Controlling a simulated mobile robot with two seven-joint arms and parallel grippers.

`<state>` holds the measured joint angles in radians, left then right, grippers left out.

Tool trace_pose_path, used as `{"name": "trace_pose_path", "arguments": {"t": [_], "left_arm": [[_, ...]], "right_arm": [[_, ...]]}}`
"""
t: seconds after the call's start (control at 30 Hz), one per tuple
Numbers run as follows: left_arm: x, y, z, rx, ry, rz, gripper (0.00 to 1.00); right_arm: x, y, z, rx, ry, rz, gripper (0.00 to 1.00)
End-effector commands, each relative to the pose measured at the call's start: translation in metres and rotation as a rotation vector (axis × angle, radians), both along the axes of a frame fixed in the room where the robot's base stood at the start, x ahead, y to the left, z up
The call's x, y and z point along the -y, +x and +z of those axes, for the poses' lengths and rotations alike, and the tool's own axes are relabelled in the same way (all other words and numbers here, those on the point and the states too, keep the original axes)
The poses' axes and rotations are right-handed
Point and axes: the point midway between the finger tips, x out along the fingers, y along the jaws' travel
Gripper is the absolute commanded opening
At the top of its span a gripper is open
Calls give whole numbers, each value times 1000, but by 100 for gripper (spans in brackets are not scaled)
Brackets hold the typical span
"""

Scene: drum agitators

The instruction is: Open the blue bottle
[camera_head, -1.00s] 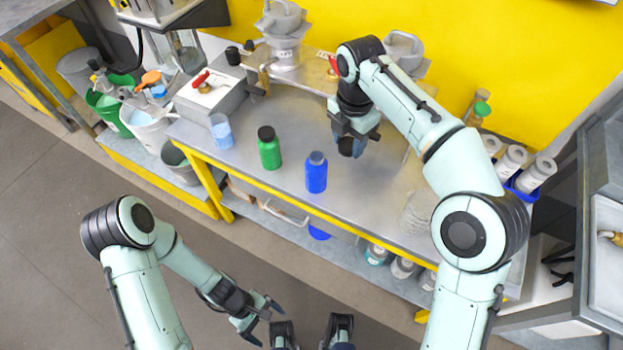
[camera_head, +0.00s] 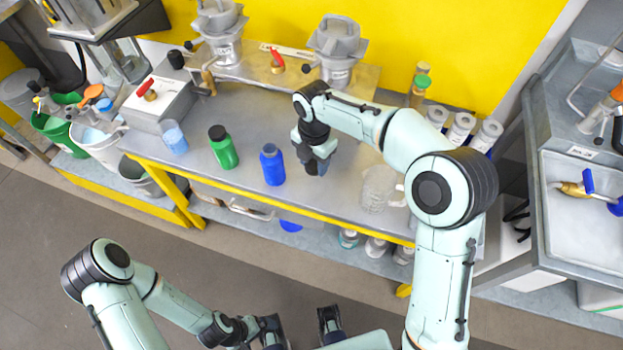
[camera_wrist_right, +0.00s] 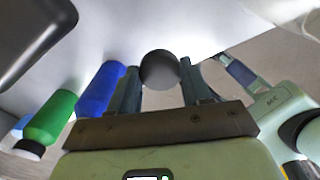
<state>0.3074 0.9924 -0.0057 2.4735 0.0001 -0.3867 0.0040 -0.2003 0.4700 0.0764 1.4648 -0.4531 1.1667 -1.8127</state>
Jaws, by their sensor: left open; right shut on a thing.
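The blue bottle (camera_head: 272,168) stands upright on the grey bench, and its top shows a blue-grey neck with no black cap. In the right wrist view the blue bottle (camera_wrist_right: 101,88) is left of the fingers, its top end partly hidden. My right gripper (camera_head: 316,166) is just right of the bottle, apart from it. In the wrist view its fingers are shut on a dark round cap (camera_wrist_right: 159,70). My left gripper (camera_head: 252,332) is open and empty, low in front of the bench, partly hidden at the picture's lower edge.
A green bottle (camera_head: 223,150) with a black cap stands left of the blue one, and a beaker of blue liquid (camera_head: 173,137) further left. A clear glass vessel (camera_head: 378,187) stands right of my right gripper. Metal drums (camera_head: 338,60) line the back. The bench front is clear.

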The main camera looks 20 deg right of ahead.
Motion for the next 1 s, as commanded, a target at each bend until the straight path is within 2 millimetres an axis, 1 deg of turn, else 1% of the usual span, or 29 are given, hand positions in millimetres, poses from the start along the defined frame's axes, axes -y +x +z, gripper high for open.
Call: {"name": "trace_pose_path", "arguments": {"t": [0.03,0.1,0.27,0.37,0.5,0.6,1.0], "left_arm": [[0,0,-2,0,0,1,97],[0,-1,-3,-2,1,0,97],[0,-1,-4,-2,1,0,97],[0,-2,-6,-3,0,1,97],[0,-3,-9,-4,1,1,97],[0,-3,-10,-4,1,1,97],[0,-3,-11,-5,1,0,97]], "right_arm": [[0,0,-11,-3,-1,0,12],[0,0,-20,-1,-1,0,12],[0,0,-31,-1,-1,1,12],[0,0,-46,-2,-2,1,12],[0,0,-71,-3,-2,1,12],[0,0,-81,0,-1,1,12],[0,0,-86,1,0,0,12]]}}
